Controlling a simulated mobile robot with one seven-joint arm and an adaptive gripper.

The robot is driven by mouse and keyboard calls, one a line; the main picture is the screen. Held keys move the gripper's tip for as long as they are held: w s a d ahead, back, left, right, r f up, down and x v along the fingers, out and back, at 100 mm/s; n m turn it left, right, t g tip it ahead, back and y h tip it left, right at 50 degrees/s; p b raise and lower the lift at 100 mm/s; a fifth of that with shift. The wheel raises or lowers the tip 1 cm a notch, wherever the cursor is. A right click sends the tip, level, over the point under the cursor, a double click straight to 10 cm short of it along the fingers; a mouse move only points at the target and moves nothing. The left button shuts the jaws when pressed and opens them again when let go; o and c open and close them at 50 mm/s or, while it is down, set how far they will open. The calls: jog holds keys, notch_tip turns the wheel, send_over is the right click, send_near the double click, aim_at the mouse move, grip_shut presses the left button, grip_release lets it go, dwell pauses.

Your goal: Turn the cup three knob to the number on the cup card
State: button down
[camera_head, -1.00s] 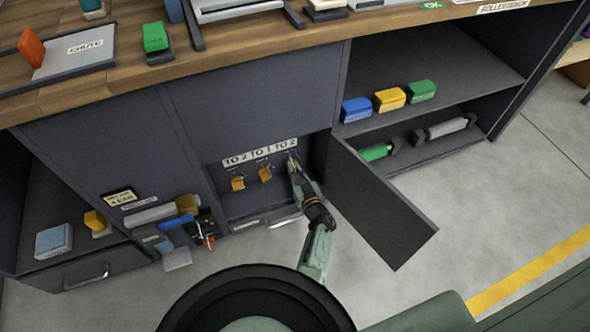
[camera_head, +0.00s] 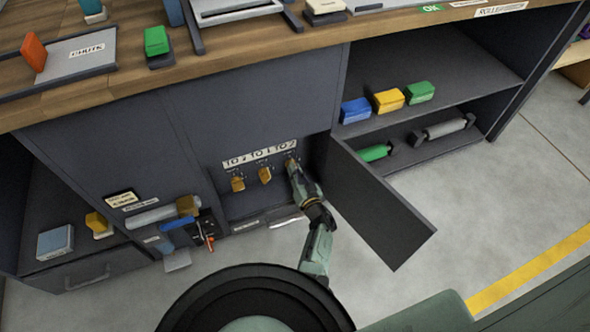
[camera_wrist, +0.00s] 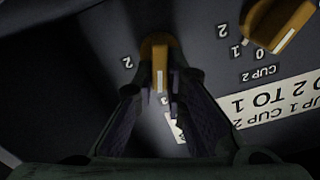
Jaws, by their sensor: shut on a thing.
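The cup three knob (camera_wrist: 160,48) is orange with a white pointer line, which points down the wrist picture. It is the rightmost of three knobs in the head view (camera_head: 291,162). My gripper (camera_wrist: 160,100) is shut on it, one dark finger on each side; it also shows in the head view (camera_head: 296,170). A 2 is printed left of the knob in the wrist view; a digit below it is partly hidden by the fingers. A small cream card (camera_head: 122,198) on the cabinet front at left is too small to read.
The cup two knob (camera_head: 265,175) and the leftmost knob (camera_head: 238,184) sit beside it, under a white label strip (camera_head: 260,154). An open dark door (camera_head: 380,205) stands right of my arm. Tools (camera_head: 180,220) hang at left. A shelf with coloured blocks (camera_head: 388,101) is at right.

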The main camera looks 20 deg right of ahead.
jog(key=m, duration=0.3)
jog(key=shift+d+m, duration=0.2)
jog(key=shift+m, duration=0.2)
jog(key=m, duration=0.3)
jog(key=shift+w+d+f+m+p, duration=0.1)
jog(key=shift+f+m+p, duration=0.05)
jog(key=shift+m+p, duration=0.15)
jog(key=m, duration=0.6)
jog(key=shift+f, duration=0.3)
jog(key=shift+m, duration=0.4)
jog(key=c, duration=1.6)
grip_release()
jog(key=shift+c, duration=0.2)
